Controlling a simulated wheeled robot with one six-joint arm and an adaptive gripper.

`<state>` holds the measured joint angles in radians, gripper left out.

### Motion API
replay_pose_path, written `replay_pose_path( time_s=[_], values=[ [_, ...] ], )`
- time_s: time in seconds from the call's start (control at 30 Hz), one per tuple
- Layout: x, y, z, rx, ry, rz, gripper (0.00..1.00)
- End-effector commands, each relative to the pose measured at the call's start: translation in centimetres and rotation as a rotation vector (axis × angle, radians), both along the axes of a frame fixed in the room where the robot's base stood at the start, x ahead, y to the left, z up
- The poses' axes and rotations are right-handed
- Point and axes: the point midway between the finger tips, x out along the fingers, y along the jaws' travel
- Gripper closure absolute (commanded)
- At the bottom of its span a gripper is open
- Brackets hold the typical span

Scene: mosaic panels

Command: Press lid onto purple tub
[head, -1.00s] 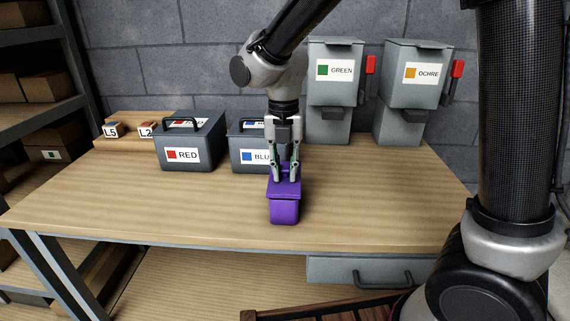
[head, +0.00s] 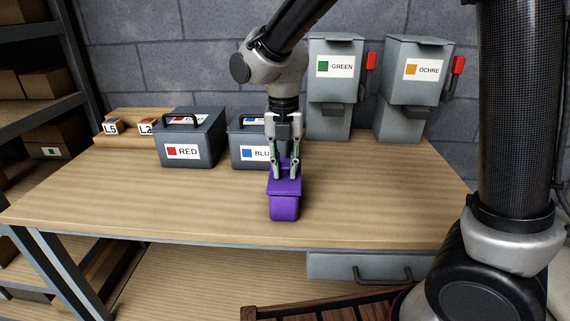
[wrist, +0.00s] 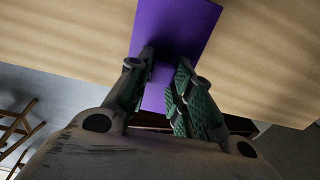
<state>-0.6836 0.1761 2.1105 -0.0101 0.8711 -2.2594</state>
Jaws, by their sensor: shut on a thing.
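The purple tub (head: 284,209) stands upright near the front middle of the workbench. Its purple lid (head: 285,187) sits over the tub's top, and I cannot tell whether it is fully seated. My gripper (head: 285,176) points down from above and is shut on the lid's raised grip, which is mostly hidden between the fingers. In the wrist view the flat lid (wrist: 178,38) shows beyond my fingertips (wrist: 160,75). The tub's walls cannot be told apart from the lid there.
On the workbench (head: 160,205), the red-labelled box (head: 190,133) and blue-labelled box (head: 243,152) stand behind left. The green-labelled bin (head: 335,90) and ochre-labelled bin (head: 412,90) stand at the back. The bench is clear on both sides of the tub.

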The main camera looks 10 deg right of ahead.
Motion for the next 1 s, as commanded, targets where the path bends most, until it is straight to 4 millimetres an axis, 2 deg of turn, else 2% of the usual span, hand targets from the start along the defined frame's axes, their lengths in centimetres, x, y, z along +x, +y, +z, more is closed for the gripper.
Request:
replay_pose_path(
  time_s=[1.0],
  values=[
    [0.00,0.01,-0.69,-0.001,0.000,0.000,1.00]
  ],
)
